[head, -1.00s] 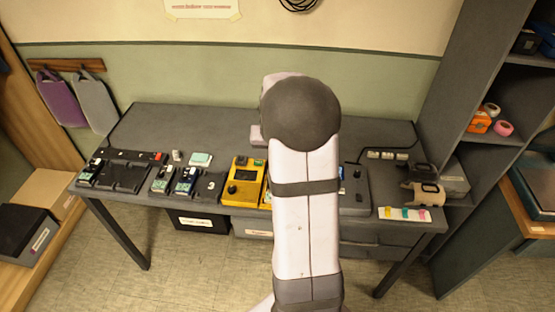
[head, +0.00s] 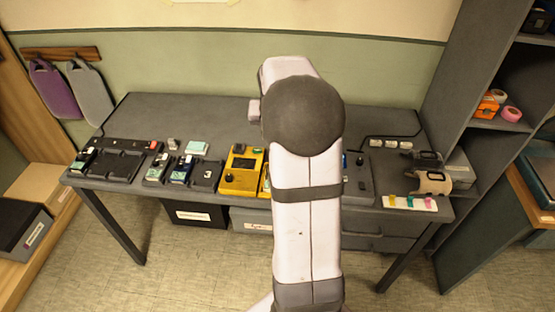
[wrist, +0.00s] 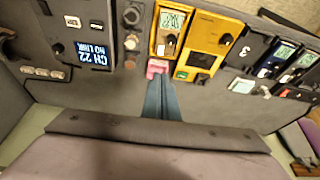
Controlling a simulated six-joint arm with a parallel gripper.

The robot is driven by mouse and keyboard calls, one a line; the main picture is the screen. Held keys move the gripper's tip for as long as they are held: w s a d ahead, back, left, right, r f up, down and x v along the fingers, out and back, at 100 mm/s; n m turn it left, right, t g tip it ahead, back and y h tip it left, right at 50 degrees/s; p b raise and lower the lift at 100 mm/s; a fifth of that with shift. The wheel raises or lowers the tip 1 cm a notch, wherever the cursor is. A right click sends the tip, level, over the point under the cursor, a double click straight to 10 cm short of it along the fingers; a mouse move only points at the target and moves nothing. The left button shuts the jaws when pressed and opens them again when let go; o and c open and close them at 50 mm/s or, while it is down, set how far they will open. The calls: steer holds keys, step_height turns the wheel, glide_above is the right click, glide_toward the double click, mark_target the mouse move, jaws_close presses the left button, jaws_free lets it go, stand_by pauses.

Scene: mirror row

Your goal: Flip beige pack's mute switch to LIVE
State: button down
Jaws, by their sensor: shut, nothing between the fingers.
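A tan object with a dark loop (head: 432,182) lies at the table's right end in the head view. Small packs with lit screens, one dark (wrist: 274,58) and one lighter (wrist: 300,66), sit toward the right in the wrist view.
A larger yellow unit (head: 243,170) stands left of my arm. A grey unit shows "CH 22 NO LINK" on its screen (wrist: 94,54). A black dock (head: 112,166) fills the table's left. A white card with coloured tabs (head: 410,202) lies at front right. The back of the table is mostly clear.

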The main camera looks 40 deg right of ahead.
steer(key=shift+f, duration=0.15)
steer(key=p+x, duration=0.1)
steer(key=x, duration=0.3)
steer(key=p+x, duration=0.1)
steer(key=x, duration=0.3)
steer(key=p+x, duration=0.2)
steer(key=x, duration=0.3)
steer(key=shift+s+a, duration=0.15)
steer(key=shift+s, duration=0.1)
steer(key=shift+f, duration=0.45)
steer(key=shift+w+f+b, duration=0.1)
steer(key=shift+f+b, duration=0.15)
steer(key=shift+b, duration=0.05)
steer(key=shift+s+a+f, duration=0.15)
steer(key=shift+s+a, duration=0.05)
steer(key=shift+s, duration=0.15)
steer(key=shift+s+a, duration=0.35)
steer(key=shift+s, duration=0.05)
